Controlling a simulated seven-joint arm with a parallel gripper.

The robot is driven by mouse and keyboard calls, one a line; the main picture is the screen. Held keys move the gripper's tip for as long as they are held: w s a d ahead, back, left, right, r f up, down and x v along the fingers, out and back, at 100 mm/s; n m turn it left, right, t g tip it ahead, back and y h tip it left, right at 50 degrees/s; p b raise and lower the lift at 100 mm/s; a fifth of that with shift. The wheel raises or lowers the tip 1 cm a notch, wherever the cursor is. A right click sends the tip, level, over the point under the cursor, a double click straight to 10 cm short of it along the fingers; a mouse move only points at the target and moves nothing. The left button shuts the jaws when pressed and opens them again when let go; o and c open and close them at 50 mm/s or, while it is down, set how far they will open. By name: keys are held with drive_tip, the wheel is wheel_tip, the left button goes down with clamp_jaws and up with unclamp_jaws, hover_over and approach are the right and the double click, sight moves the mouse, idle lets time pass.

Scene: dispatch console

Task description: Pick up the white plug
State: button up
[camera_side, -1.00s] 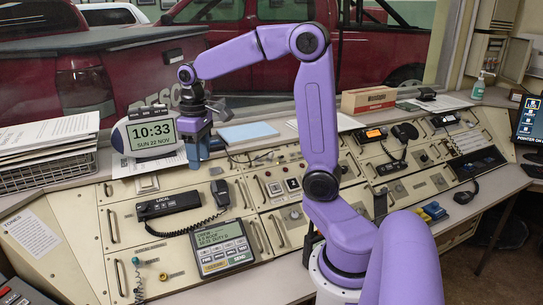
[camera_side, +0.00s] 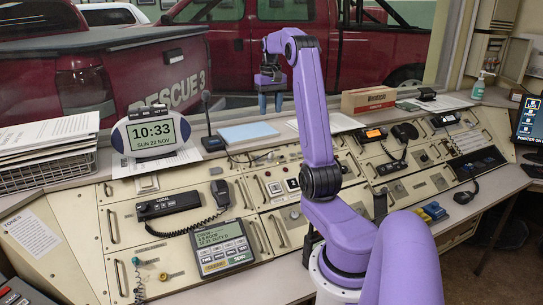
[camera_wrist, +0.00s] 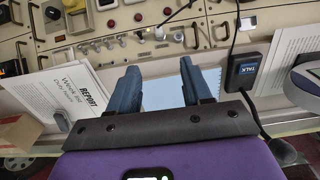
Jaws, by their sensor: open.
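My gripper (camera_side: 270,102) is open and empty, raised above the back ledge of the console, with its fingers pointing down. In the wrist view my gripper (camera_wrist: 160,78) shows two dark blue fingers apart, with a pale blue pad (camera_wrist: 168,95) behind the gap. A small pale piece (camera_wrist: 159,33) sits on the console beyond the fingertips, near thin cords. It may be the white plug, but it is too small to tell. I cannot make out the plug clearly in the side view.
A desk microphone (camera_side: 212,142) and a round-ended clock (camera_side: 151,133) stand left of the pale blue pad (camera_side: 247,132). A brown box (camera_side: 368,100) is to the right. A handset (camera_side: 173,205) with a coiled cord and a keypad unit (camera_side: 221,247) occupy the front panels.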

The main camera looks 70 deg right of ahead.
sight(272, 151)
wheel_tip(272, 151, down, 17)
drive_tip(key=shift+s+d+f, duration=0.1)
drive_tip(key=shift+s+f, duration=0.05)
idle(0.6)
drive_tip(key=shift+c, duration=0.3)
clamp_jaws()
